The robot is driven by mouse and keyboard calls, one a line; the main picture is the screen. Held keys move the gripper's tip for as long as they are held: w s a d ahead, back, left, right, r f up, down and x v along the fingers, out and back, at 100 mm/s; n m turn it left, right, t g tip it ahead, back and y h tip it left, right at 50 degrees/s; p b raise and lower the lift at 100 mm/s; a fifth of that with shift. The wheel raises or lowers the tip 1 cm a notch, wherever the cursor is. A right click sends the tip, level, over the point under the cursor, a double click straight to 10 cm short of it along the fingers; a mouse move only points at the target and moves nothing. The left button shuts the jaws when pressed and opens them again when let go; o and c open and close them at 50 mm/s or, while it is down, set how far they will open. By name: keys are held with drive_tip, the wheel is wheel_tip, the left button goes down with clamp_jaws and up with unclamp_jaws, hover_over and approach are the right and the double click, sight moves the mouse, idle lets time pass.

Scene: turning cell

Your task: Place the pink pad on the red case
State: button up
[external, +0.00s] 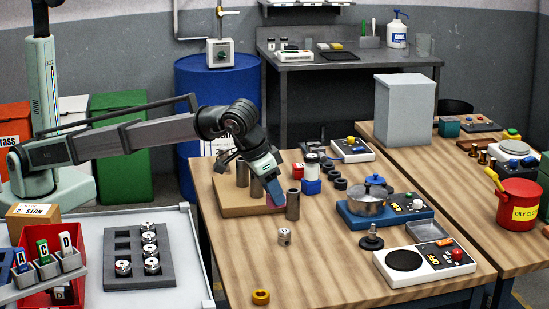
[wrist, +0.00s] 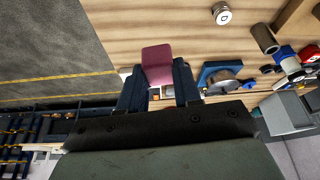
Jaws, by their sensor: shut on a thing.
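The pink pad (wrist: 157,64) is a flat piece with rounded corners, held between the two dark fingers of my gripper (wrist: 159,84) in the wrist view. In the external view my gripper (external: 274,193) points down over the wooden table, near the grey cylinders, with the pad mostly hidden by the fingers. A small red block (external: 297,170) stands on the table just right of and behind my gripper; it may be the red case, but it is too small to be sure.
Grey cylinders (external: 292,205) stand close to my gripper. A jar on a blue block (external: 311,187) stands to the right, then a pot (external: 367,202) on a blue unit. A small metal cylinder (external: 284,236) stands in front. The table's front left is mostly clear.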

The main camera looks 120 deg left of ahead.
drive_tip(key=s+a+n, duration=0.1)
drive_tip(key=s+a, duration=0.1)
drive_tip(key=a, duration=0.7)
drive_tip(key=s+a+n, duration=0.1)
drive_tip(key=s+a, duration=0.1)
drive_tip(key=a, duration=0.7)
drive_tip(key=n+g, duration=0.3)
drive_tip(key=n, duration=0.2)
hover_over(303, 164)
drive_tip(key=d, duration=0.1)
wheel_tip(303, 164, down, 4)
drive_tip(key=shift+y, duration=0.4)
drive_tip(key=shift+s+d+f, duration=0.1)
drive_tip(key=shift+f, duration=2.7)
drive_tip(key=shift+s+d+f, duration=0.1)
drive_tip(key=shift+f, duration=2.65)
drive_tip(key=shift+f, duration=0.15)
drive_tip(key=o, duration=1)
